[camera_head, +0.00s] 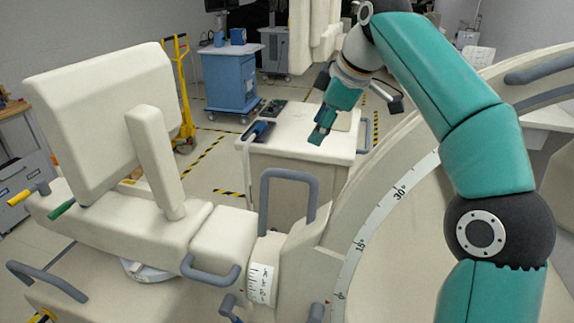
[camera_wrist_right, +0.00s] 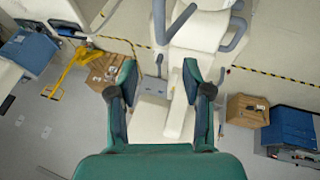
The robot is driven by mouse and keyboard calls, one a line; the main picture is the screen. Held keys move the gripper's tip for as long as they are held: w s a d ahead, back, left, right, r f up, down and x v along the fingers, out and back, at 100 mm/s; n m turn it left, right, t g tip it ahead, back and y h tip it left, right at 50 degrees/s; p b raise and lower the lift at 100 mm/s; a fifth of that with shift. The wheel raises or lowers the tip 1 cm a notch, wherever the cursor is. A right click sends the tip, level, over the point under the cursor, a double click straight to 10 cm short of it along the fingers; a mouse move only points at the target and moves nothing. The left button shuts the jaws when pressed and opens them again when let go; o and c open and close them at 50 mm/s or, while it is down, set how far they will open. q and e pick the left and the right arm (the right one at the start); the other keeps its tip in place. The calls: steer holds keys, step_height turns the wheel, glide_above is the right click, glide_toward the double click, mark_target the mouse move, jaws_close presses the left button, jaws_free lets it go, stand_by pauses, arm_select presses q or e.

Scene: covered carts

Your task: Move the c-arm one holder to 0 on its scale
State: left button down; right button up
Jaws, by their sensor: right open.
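The c-arm (camera_head: 400,240) is a large cream arc at the right, with a printed scale (camera_head: 372,225) along its edge showing 0, 15° and 30°. A cream holder (camera_head: 305,235) stands against the arc, with a tall grey handle loop (camera_head: 289,174) beside it. A small red mark (camera_head: 328,301) lies near the 0 of the arc scale; its exact reading is too small to tell. A second small scale (camera_head: 262,284) is on a round joint left of the holder. My right gripper (camera_head: 320,132) hangs beyond the handle, apart from it; in the wrist view it is open and empty (camera_wrist_right: 159,72).
A cream covered cart (camera_head: 300,150) stands behind the holder, below my right gripper. A cream monitor-like panel (camera_head: 105,125) is at the left. A blue cart (camera_head: 232,80) and yellow lift (camera_head: 181,85) stand behind. Wooden boxes (camera_wrist_right: 247,110) show in the wrist view.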

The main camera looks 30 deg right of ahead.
mark_target(292, 172)
steer(key=b+x, duration=0.1)
steer(key=x, duration=1.6)
steer(key=shift+r, duration=0.1)
steer(key=shift+c, duration=0.4)
jaws_close()
steer(key=shift+b, duration=0.3)
